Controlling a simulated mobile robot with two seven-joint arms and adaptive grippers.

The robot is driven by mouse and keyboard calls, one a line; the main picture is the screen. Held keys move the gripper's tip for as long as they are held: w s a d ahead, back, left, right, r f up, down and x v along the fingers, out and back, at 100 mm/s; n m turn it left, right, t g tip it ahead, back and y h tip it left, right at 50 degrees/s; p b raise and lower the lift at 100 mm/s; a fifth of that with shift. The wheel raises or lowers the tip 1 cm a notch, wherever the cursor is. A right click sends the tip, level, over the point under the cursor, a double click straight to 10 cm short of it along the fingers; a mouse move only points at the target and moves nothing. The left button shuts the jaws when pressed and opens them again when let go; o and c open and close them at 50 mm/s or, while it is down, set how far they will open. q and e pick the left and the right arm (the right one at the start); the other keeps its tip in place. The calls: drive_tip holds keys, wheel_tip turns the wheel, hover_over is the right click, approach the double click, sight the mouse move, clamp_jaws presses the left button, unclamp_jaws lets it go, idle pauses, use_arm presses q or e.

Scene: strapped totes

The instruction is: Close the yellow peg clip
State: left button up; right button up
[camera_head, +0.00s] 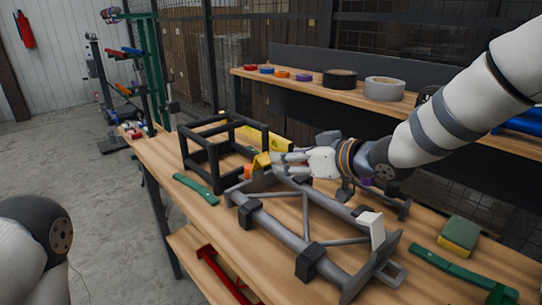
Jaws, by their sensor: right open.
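A small yellow piece (262,161), which looks like the peg clip, is on the wooden bench by the black cube-shaped frame. It is partly hidden, and I cannot tell whether it is open or shut. My right gripper (276,159) comes in from the right with its fingers open, pointing left. Its fingertips are right beside the yellow piece; I cannot tell whether they touch it. My left arm shows only at the lower left edge, and its gripper is out of view.
A grey tubular frame (275,232) with black blocks lies across the front. The black cube frame (205,165) stands behind left. A green-handled tool (196,189), an orange piece (248,172) and a green-yellow sponge (459,234) lie around. Tape rolls (384,88) sit on the rear shelf.

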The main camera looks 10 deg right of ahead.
sight(266, 158)
drive_tip(key=x, duration=0.3)
drive_tip(key=f+b+x, duration=0.1)
drive_tip(key=x, duration=0.3)
drive_tip(key=shift+w, duration=0.1)
drive_tip(key=shift+w+a, duration=0.2)
drive_tip(key=shift+w, duration=0.05)
use_arm(q)
drive_tip(key=shift+s+f+g, duration=0.4)
drive_tip(key=shift+s+f, duration=0.55)
drive_tip(key=shift+f, duration=0.1)
use_arm(e)
drive_tip(key=shift+r, duration=0.1)
clamp_jaws()
